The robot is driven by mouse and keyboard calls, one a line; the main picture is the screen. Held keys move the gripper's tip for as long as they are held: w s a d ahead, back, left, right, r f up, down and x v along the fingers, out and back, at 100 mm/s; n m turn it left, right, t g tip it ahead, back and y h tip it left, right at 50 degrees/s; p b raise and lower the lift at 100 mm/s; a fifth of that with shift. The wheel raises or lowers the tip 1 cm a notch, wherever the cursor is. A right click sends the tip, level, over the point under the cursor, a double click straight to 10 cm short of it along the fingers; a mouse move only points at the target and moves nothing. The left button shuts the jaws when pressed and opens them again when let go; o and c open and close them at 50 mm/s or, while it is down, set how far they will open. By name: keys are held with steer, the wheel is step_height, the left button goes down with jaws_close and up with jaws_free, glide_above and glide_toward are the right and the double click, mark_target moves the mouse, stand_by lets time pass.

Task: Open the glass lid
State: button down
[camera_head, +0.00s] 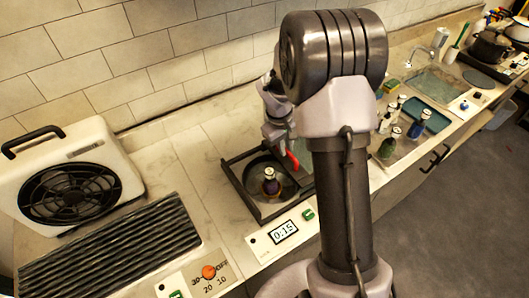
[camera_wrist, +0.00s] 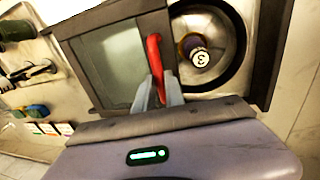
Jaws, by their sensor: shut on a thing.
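The glass lid (camera_wrist: 122,62) is a clear pane in a dark frame with a red handle (camera_wrist: 154,52) along its edge. In the wrist view it lies to the left of a round dark basin, which is uncovered. My gripper (camera_wrist: 160,90) is shut on the red handle. In the head view the handle (camera_head: 292,160) shows just below my gripper (camera_head: 286,149), and my arm hides much of the lid. A dark bottle with a white cap marked 3 (camera_wrist: 198,55) stands in the basin; it also shows in the head view (camera_head: 270,186).
A panel with a 0:15 display (camera_head: 285,232) and a green button (camera_head: 309,214) is in front of the basin. A white fan unit (camera_head: 68,180) stands at left. Several bottles (camera_head: 388,147) and a teal tray (camera_head: 430,119) are right of my arm.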

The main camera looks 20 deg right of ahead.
steer(key=d, duration=0.2)
steer(key=w+d+p, duration=0.1)
steer(key=d, duration=0.4)
steer(key=shift+w+p, duration=0.25)
steer(key=shift+p, duration=0.05)
steer(key=c, duration=1.4)
jaws_free()
steer(key=a+r+p, duration=0.1)
steer(key=r+p, duration=0.1)
steer(key=r, duration=0.6)
steer(key=a+r+p, duration=0.1)
steer(key=a+r, duration=0.1)
steer(key=r, duration=0.7)
steer(key=shift+s+a+p, duration=0.25)
steer(key=shift+s+p, duration=0.15)
steer(key=shift+r, duration=0.1)
